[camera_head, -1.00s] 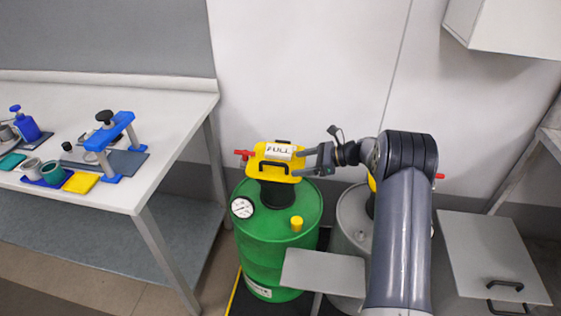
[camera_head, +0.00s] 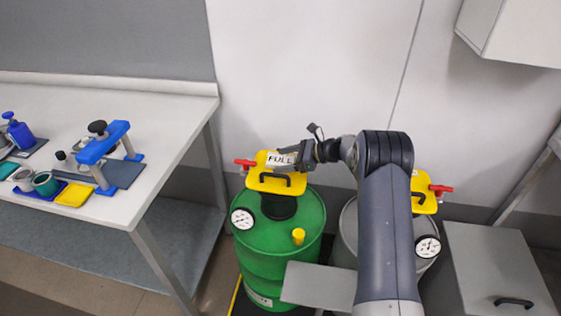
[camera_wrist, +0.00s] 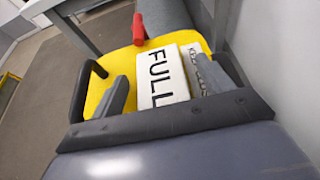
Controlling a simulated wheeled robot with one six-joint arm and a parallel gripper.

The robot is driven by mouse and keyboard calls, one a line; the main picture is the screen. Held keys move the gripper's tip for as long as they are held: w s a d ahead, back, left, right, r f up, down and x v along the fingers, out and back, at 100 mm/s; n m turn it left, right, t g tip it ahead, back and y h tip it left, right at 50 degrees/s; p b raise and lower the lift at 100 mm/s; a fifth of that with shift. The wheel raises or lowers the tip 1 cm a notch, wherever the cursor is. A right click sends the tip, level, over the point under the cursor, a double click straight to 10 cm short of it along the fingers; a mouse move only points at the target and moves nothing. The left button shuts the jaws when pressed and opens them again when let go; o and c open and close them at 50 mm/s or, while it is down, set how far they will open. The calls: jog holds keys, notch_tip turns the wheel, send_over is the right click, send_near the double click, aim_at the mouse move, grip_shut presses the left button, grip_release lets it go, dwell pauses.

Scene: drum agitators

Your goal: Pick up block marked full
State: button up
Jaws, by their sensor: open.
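The white block marked FULL (camera_head: 281,160) rests on the yellow agitator head (camera_head: 264,184) on top of the green drum (camera_head: 272,240). In the wrist view the block (camera_wrist: 165,76) lies on the yellow top, its black letters facing the camera. My gripper (camera_head: 290,157) is open at the block. In the wrist view its fingers (camera_wrist: 170,72) stand on either side of the block, with a gap visible on the left. Contact on the right side is unclear. The block's near end is hidden by my gripper.
A black handle (camera_wrist: 84,90) and a red fitting (camera_wrist: 138,28) are close to my fingers. A grey drum with another yellow head (camera_head: 424,190) stands right. A workbench (camera_head: 165,130) with several items is left. A wall cabinet (camera_head: 510,40) hangs upper right.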

jog(key=shift+c, duration=0.3)
jog(key=c, duration=1)
